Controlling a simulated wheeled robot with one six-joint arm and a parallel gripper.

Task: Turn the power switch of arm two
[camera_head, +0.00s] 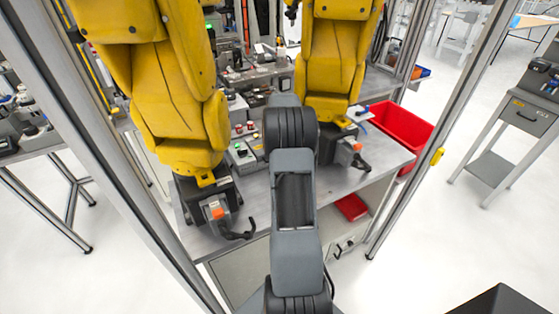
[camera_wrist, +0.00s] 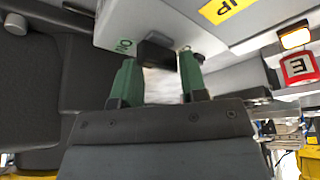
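In the wrist view, a dark block-shaped switch (camera_wrist: 156,52) sticks out from the edge of a light grey box (camera_wrist: 185,18). A small green marking (camera_wrist: 123,46) is on the box beside it. My gripper (camera_wrist: 159,68) has two green fingers, apart, one to each side of the block's near end. I cannot tell whether either finger touches it. In the head view, two yellow arms stand on the bench, a left one (camera_head: 165,85) and a right one (camera_head: 331,60). My grey arm reaches between them and hides my gripper. Which one is arm two is not readable.
The wrist view also shows a yellow label (camera_wrist: 224,8), a lit orange lamp (camera_wrist: 295,38) and a red label (camera_wrist: 299,67). Metal frame posts stand left and right.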

